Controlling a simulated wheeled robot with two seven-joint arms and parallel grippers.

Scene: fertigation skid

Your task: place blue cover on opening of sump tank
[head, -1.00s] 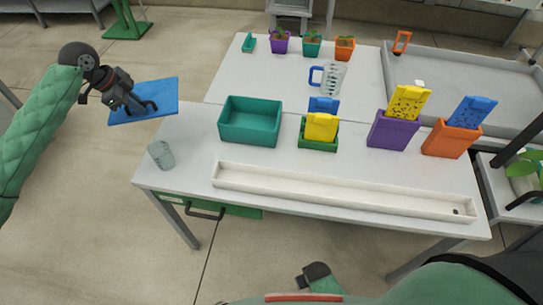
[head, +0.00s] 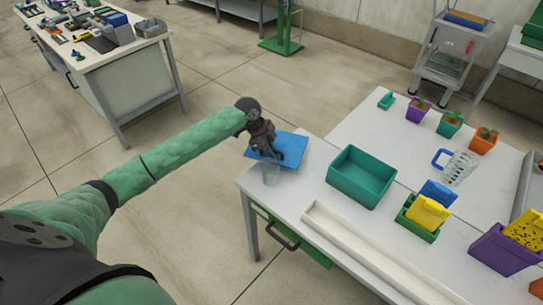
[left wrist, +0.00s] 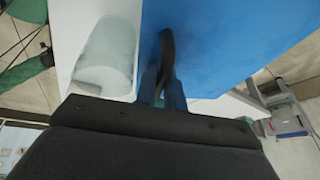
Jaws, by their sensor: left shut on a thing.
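My left gripper (head: 277,153) is shut on the flat blue cover (head: 291,142) and holds it at the left corner of the white table, partly beyond its edge. In the left wrist view the blue cover (left wrist: 230,40) fills the upper right, with dark gripper fingers against it. A teal open-topped box (head: 345,184) stands on the table to the right of the cover; I cannot tell whether it is the sump tank. It looks empty and uncovered. My right gripper is not in view.
A clear glass (head: 270,175) stands close to the cover at the table corner; it also shows in the left wrist view (left wrist: 106,58). A long white trough (head: 350,248) lies along the front. A green holder with yellow and blue cards (head: 427,212) stands right of the box.

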